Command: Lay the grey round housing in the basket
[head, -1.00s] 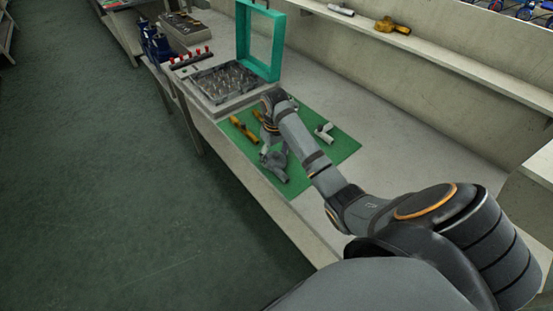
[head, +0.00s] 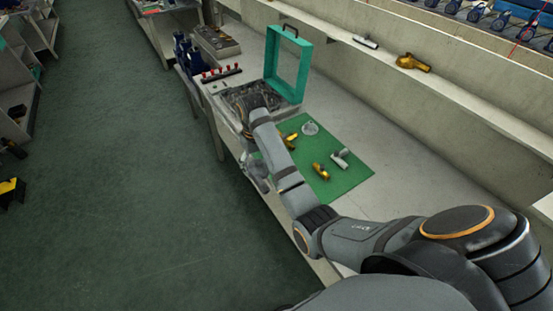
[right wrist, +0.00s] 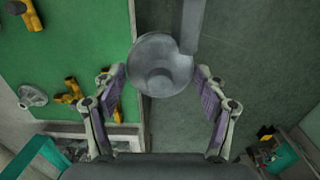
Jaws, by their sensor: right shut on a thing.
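The grey round housing (right wrist: 158,66) is between the two fingers of my right gripper (right wrist: 160,92) in the right wrist view, a straight pipe pointing away from the gripper. In the head view the housing (head: 262,184) hangs at the table's front edge, left of the green mat, partly hidden by my forearm. My right gripper (head: 252,164) is shut on it. The basket (head: 238,97), a dark grey tray beside an upright teal frame, stands at the table's far end; my arm covers part of it. My left gripper is out of view.
The green mat (head: 345,182) carries yellow fittings (head: 321,171), a silver fitting (head: 340,160) and a pale round disc (head: 310,128). The teal frame (head: 303,75) rises behind the basket. Open floor lies left.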

